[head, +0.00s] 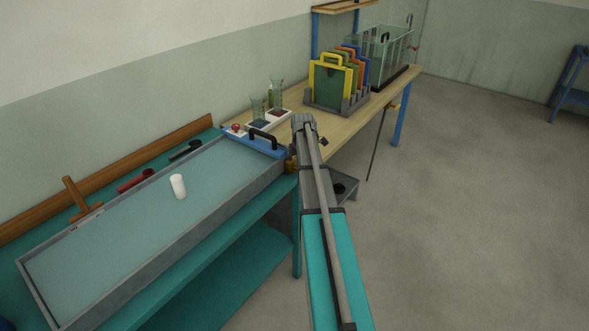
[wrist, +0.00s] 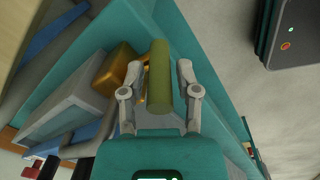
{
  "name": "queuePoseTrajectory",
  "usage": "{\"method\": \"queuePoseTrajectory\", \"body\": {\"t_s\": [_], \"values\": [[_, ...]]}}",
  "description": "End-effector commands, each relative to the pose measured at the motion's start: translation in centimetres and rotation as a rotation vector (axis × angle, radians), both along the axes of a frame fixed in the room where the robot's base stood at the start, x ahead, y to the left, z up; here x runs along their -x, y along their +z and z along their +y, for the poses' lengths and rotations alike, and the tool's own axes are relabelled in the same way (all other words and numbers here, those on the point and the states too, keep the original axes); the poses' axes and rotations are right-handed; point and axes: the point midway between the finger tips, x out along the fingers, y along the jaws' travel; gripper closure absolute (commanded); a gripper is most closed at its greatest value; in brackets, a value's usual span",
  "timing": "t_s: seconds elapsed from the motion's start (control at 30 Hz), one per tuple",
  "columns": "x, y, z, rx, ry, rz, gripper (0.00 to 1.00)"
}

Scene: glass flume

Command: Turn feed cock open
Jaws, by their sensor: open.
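The feed cock's brass body (head: 291,163) sits at the right end of the flume tray, partly hidden by my arm in the head view. In the wrist view its brass body (wrist: 115,66) is left of my gripper. An olive-yellow bar, seemingly the cock's handle (wrist: 159,78), runs lengthwise between my fingers. My gripper (wrist: 157,68) is open, with one finger on each side of the bar and a visible gap on both sides. In the head view my arm hides the gripper's fingers.
The shallow grey flume tray (head: 236,192) holds a white cylinder (head: 178,187). A blue end block (head: 252,142) with a black handle is close to the cock. A wooden bench (head: 340,127) behind carries beakers and a rack of coloured plates (head: 330,85). The floor at right is clear.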

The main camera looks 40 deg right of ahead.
Motion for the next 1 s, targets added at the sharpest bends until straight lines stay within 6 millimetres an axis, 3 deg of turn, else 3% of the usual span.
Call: {"method": "queuePoseTrajectory", "body": {"t_s": [0.37, 1.0], "values": [[0.3, -0.2, 0.5, 0.097, 0.000, -0.031, 0.58], [0.7, -1.2, 1.8, 0.525, 0.000, -0.170, 0.58]]}}
